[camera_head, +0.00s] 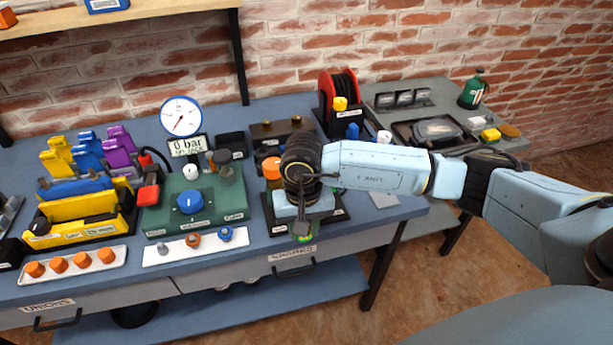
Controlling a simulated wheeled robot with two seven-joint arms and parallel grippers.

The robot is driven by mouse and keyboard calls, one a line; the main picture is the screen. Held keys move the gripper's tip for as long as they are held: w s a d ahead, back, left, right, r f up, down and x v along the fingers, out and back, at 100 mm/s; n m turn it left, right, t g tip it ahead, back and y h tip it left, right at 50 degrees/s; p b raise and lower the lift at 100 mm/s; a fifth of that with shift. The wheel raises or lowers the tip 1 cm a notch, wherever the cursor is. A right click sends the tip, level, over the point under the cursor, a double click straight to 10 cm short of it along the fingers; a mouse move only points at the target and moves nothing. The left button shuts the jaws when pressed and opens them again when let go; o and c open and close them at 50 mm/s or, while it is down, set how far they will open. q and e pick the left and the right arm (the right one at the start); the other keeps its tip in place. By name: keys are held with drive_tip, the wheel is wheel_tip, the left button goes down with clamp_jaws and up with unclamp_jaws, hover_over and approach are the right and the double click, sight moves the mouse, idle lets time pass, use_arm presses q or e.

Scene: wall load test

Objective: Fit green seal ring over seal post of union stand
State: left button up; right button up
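My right arm reaches in from the right, and its gripper (303,226) points down over a black-based stand (334,214) on the bench's right part. I take this for the union stand, but the gripper and wrist hide most of it, including any seal post. A small patch of green (302,229) shows at the fingertips. It may be the green seal ring, but it is too small to tell whether the fingers hold it or it lies on the stand. My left gripper is not in view.
A green block with a blue knob (190,202) and a pressure gauge (181,117) stand left of the gripper. A white strip with small fittings (195,246) lies in front. An orange-capped item (271,168) is close beside the wrist. A red reel (338,92) stands behind.

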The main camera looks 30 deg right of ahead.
drive_tip(key=m, duration=0.3)
drive_tip(key=w+d+r+m+p, duration=0.1)
drive_tip(key=m, duration=0.1)
drive_tip(key=w+d+r+m+p, duration=0.1)
drive_tip(key=d+m+p, duration=0.1)
drive_tip(key=m, duration=0.8)
drive_tip(key=w+d+r+m+p, duration=0.1)
drive_tip(key=w+d+m+p, duration=0.1)
drive_tip(key=m, duration=0.7)
drive_tip(key=w+d+r+m+p, duration=0.1)
drive_tip(key=w+d+m+p, duration=0.1)
drive_tip(key=m, duration=0.8)
drive_tip(key=shift+w+d+r+m+p, duration=0.2)
drive_tip(key=shift+d+r+m+p, duration=0.1)
drive_tip(key=shift+d+p, duration=0.2)
drive_tip(key=shift+d, duration=0.1)
drive_tip(key=shift+f+m, duration=0.2)
drive_tip(key=shift+m, duration=0.1)
wheel_tip(320, 180, down, 3)
drive_tip(key=b, duration=0.3)
drive_tip(key=shift+f, duration=0.15)
drive_tip(key=shift+f+b, duration=0.55)
drive_tip(key=shift+f, duration=0.1)
